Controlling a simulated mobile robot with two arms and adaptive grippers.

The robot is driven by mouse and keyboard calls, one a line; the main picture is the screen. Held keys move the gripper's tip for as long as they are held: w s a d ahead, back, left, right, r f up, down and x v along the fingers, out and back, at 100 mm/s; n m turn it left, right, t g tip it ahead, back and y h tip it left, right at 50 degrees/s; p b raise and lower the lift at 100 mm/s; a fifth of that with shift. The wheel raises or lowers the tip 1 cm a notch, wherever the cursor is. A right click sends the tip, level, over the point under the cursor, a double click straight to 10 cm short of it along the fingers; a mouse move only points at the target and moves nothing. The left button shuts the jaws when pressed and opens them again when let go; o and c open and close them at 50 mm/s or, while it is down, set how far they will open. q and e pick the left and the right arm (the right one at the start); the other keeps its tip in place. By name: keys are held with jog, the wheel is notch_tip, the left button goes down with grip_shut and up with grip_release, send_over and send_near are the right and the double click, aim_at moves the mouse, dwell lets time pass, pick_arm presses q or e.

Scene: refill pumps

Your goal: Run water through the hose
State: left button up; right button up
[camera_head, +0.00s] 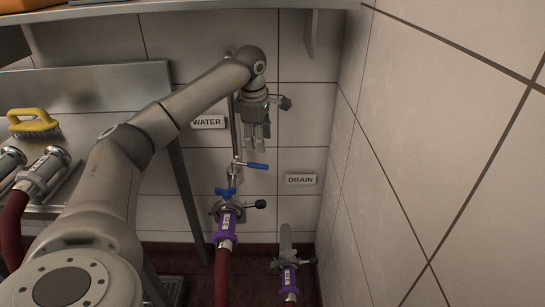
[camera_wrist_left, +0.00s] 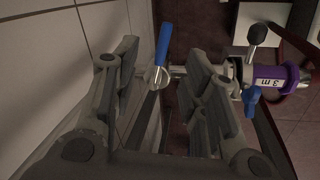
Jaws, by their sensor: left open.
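My left gripper (camera_head: 259,143) is open and empty, pointing down in front of the water pipe (camera_head: 235,130). A blue lever (camera_head: 257,166) sticks out to the right from this pipe, just below the fingertips. In the left wrist view the blue lever (camera_wrist_left: 163,45) appears between the open fingers, beyond them, with no visible grip on it. Lower down is a small blue valve handle (camera_head: 226,192). Below it, a coupling with a purple collar (camera_head: 229,222) joins the dark red hose (camera_head: 222,275) to the water pipe. My right gripper is not in view.
A WATER sign (camera_head: 208,122) and a DRAIN sign (camera_head: 300,179) are on the tiled wall. The drain pipe (camera_head: 286,238) carries another purple-collared hose end (camera_head: 289,277). A side wall closes the right. A yellow brush (camera_head: 33,122) lies on the steel counter at left.

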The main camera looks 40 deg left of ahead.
aim_at(260, 164)
pick_arm(q)
jog(key=f, duration=0.2)
jog(key=f+b, duration=0.1)
jog(key=f, duration=0.5)
jog(key=shift+w+a+f, duration=0.25)
jog(key=shift+w+a, duration=0.1)
jog(key=shift+w+a+f+b, duration=0.15)
jog(key=shift+f+b, duration=0.2)
jog(key=shift+f, duration=0.45)
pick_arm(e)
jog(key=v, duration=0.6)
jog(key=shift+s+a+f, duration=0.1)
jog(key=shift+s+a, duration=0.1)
pick_arm(q)
grip_shut()
